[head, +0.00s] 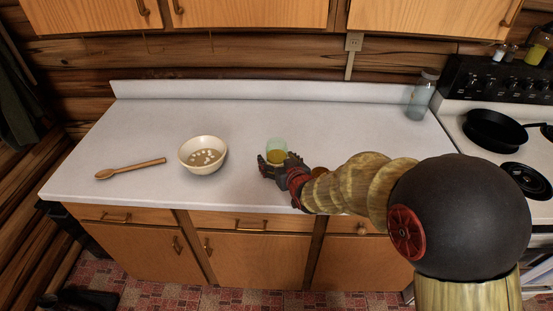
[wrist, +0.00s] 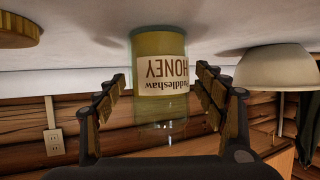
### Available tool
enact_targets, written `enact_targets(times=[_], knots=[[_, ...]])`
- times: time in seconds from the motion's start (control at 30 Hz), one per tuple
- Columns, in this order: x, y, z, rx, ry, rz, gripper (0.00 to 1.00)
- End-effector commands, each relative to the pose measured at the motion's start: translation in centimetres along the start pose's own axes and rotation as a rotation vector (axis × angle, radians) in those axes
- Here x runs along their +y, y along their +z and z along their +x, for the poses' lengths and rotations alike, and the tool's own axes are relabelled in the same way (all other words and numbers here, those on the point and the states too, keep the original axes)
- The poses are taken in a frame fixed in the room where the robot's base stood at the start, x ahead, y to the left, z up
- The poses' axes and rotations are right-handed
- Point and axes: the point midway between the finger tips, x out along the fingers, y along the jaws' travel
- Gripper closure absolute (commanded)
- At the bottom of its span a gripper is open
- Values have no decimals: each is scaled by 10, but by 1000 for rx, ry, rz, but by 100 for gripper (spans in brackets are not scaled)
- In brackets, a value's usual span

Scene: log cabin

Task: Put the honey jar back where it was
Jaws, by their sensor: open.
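The honey jar (head: 277,147) is clear glass with amber honey in its lower part and stands upright on the white counter. In the wrist view, which is upside down, the jar (wrist: 160,48) shows its cream "HONEY" label between my fingers. My gripper (head: 271,165) is low over the counter at the jar's near side. In the wrist view its fingers (wrist: 162,82) are spread, one on each side of the jar, with gaps visible. The jar's base touches the counter. My gripper hides part of the jar in the head view.
A cream bowl (head: 203,155) with pale pieces stands left of the jar, with a wooden spoon (head: 130,169) farther left. A round wooden disc (wrist: 16,32) lies on the other side. A glass jar (head: 422,96) stands at the back right, near the stove (head: 510,140).

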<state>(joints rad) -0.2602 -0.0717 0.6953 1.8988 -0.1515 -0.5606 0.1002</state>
Motion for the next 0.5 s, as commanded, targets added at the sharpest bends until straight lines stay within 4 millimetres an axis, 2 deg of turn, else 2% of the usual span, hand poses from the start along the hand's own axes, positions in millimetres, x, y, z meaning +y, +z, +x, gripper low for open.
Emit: enact_targets(times=[0.3,0.5], knots=[[1,-2,-63,0,1,0,30],[0,-2,-95,1,1,0,30]])
